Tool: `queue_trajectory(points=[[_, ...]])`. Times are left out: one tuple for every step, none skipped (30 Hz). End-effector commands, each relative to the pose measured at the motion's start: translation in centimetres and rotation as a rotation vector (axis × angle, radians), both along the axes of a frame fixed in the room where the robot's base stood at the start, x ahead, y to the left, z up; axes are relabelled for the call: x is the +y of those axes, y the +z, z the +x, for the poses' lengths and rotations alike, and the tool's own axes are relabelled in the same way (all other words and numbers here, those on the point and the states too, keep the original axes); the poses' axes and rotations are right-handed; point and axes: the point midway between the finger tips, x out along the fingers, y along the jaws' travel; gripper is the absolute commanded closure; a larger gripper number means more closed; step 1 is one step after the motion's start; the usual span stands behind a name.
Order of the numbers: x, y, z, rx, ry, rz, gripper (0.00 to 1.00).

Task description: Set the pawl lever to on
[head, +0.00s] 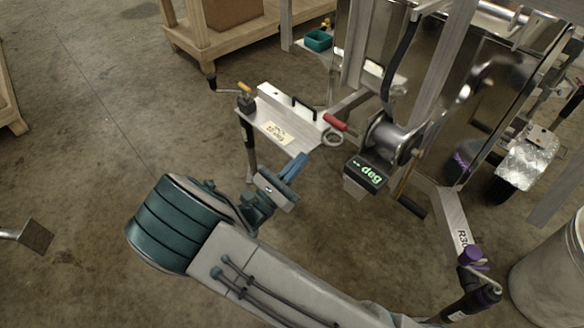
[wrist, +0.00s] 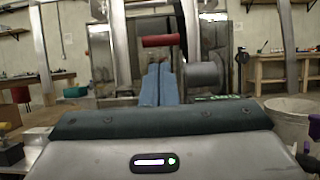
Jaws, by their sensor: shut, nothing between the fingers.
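A winch (head: 392,135) with a metal drum is on the trailer's front frame; its drum also shows in the wrist view (wrist: 203,75). A lever with a red grip (head: 335,122) sticks out left of the drum; I cannot tell for certain that it is the pawl lever. In the wrist view the red grip (wrist: 160,41) lies crosswise just above my fingertips in the picture. My gripper (head: 297,163) is shut and empty, its blue fingers together (wrist: 159,70). In the head view it is below and left of the red grip, apart from it. The pawl itself cannot be made out.
A display box reading "-- deg" (head: 366,173) stands below the winch, right of my gripper. A black-gripped crank (head: 412,206) hangs nearby. A labelled metal plate (head: 275,121) lies behind my gripper. A pale bin (head: 550,270) stands at right. The floor at left is mostly clear.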

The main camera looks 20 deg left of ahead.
Motion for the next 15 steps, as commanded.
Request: queue_trajectory(points=[[-0.6,0.6,0.9,-0.001,-0.003,0.0,1.0],[-0.9,0.9,1.4,-0.001,-0.004,0.002,1.0],[-1.3,1.3,2.1,0.0,-0.004,0.001,1.0],[-1.5,1.6,2.6,0.0,-0.004,0.001,1.0],[-1.8,1.9,3.1,-0.001,-0.004,0.002,1.0],[-2.2,2.2,3.7,0.0,-0.004,0.001,1.0],[-2.4,2.4,4.2,0.0,-0.004,0.001,1.0],[-2.6,2.6,4.6,0.0,-0.003,0.0,1.0],[-2.9,2.9,5.1,0.0,-0.003,0.0,1.0],[-3.1,3.1,5.4,0.001,-0.003,0.001,1.0],[-3.2,3.3,5.7,0.001,-0.002,0.0,1.0],[-3.4,3.5,6.1,0.0,-0.002,0.001,1.0],[-3.6,3.6,6.4,0.0,-0.003,0.002,1.0],[-3.7,3.7,6.6,0.0,-0.003,0.002,1.0],[-3.8,3.8,6.8,0.0,-0.002,0.001,1.0]])
